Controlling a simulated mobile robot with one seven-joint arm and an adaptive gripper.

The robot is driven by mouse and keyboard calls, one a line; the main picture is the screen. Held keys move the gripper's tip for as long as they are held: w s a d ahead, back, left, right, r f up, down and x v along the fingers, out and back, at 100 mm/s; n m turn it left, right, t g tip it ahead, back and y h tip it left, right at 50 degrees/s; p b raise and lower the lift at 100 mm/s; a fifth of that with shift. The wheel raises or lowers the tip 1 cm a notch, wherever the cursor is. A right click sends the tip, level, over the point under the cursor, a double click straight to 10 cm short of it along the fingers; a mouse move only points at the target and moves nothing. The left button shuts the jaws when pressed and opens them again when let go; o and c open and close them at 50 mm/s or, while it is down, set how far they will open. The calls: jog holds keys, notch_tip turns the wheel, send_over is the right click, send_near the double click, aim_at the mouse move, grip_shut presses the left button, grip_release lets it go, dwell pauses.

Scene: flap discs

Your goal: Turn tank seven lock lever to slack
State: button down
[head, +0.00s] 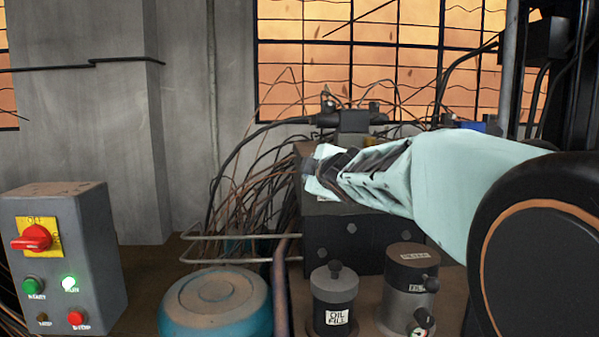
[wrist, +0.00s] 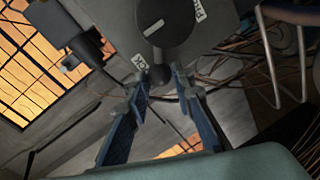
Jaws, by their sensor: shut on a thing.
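In the wrist view a dark lever (wrist: 165,22) with a round hub and a short white line sits on a grey plate (wrist: 105,18). Its arm points down the picture between my fingertips. A white label lies beside each side of it; the lettering is partly cut off or too small to read surely. My gripper (wrist: 163,82) has its blue-padded fingers shut on the lever's arm. In the head view my gripper (head: 330,172) is at the dark block (head: 345,238), and it hides the lever there. No tank number is readable.
A grey control box (head: 75,255) with a red rotary switch stands at the left. A teal round tank (head: 215,305), an oil fill pot (head: 334,298) and a grey cylinder (head: 408,285) stand in front of the block. Loose cables hang behind, below a barred window.

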dwell(0.3)
jog(key=c, duration=1.7)
grip_release()
jog(key=shift+o, duration=0.2)
jog(key=shift+r, duration=0.1)
